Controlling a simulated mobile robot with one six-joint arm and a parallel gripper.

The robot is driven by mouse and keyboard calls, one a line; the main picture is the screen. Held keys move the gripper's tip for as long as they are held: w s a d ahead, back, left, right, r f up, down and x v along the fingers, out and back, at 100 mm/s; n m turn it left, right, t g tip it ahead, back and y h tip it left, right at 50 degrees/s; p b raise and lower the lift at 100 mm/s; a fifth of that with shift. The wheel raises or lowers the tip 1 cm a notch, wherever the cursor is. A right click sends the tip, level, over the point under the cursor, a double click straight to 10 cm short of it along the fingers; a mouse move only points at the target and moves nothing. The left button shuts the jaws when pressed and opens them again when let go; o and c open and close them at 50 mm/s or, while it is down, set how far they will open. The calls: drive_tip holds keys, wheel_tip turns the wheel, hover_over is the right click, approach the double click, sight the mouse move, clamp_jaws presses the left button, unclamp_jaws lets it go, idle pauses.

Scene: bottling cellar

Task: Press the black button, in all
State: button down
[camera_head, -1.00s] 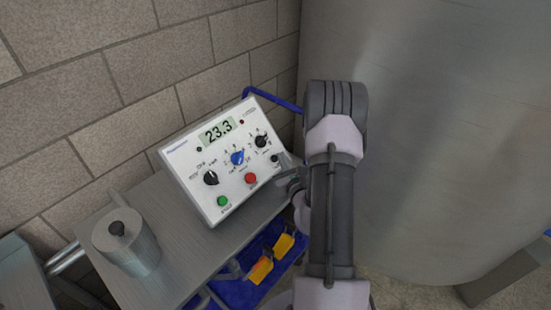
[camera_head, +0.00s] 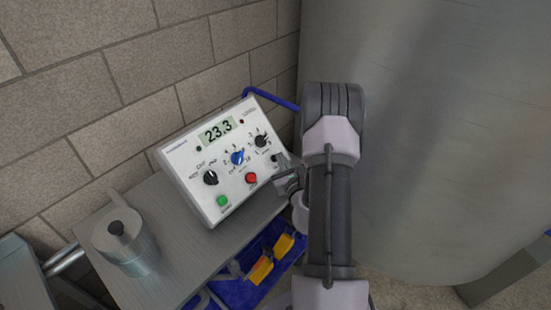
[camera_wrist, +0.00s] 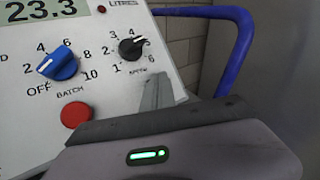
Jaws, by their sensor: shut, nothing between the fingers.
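A white control box (camera_head: 186,166) with a tilted front panel stands on the bench; its display reads 23.3. The small black button (camera_head: 274,157) is at the panel's lower right, right of the red button (camera_head: 251,178). My gripper (camera_head: 281,164) is shut and empty, its tip at the panel's lower right corner, right by the black button. I cannot tell whether they touch. In the wrist view the grey fingers (camera_wrist: 157,92) point at the panel below the small black knob (camera_wrist: 131,47), and the black button is hidden there.
The panel also has a blue knob (camera_head: 238,158), a black knob (camera_head: 210,178) and a green button (camera_head: 222,201). A blue pipe (camera_head: 283,103) runs behind the box. A metal jug (camera_head: 128,246) stands on the grey bench (camera_head: 185,250). A large tank (camera_head: 430,120) is at right.

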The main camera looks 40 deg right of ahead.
drive_tip(key=shift+w+f, duration=0.35)
drive_tip(key=shift+w, duration=0.05)
idle(0.6)
drive_tip(key=shift+s+r, duration=0.6)
drive_tip(key=shift+s, duration=0.1)
drive_tip(key=shift+r, duration=0.1)
drive_tip(key=s+r, duration=0.1)
drive_tip(key=s, duration=0.1)
drive_tip(key=s+r+p, duration=0.1)
drive_tip(key=r, duration=0.1)
drive_tip(key=shift+s+d+r+p, duration=0.1)
drive_tip(key=shift+s+d+p, duration=0.1)
drive_tip(key=shift+s+p, duration=0.15)
idle(0.6)
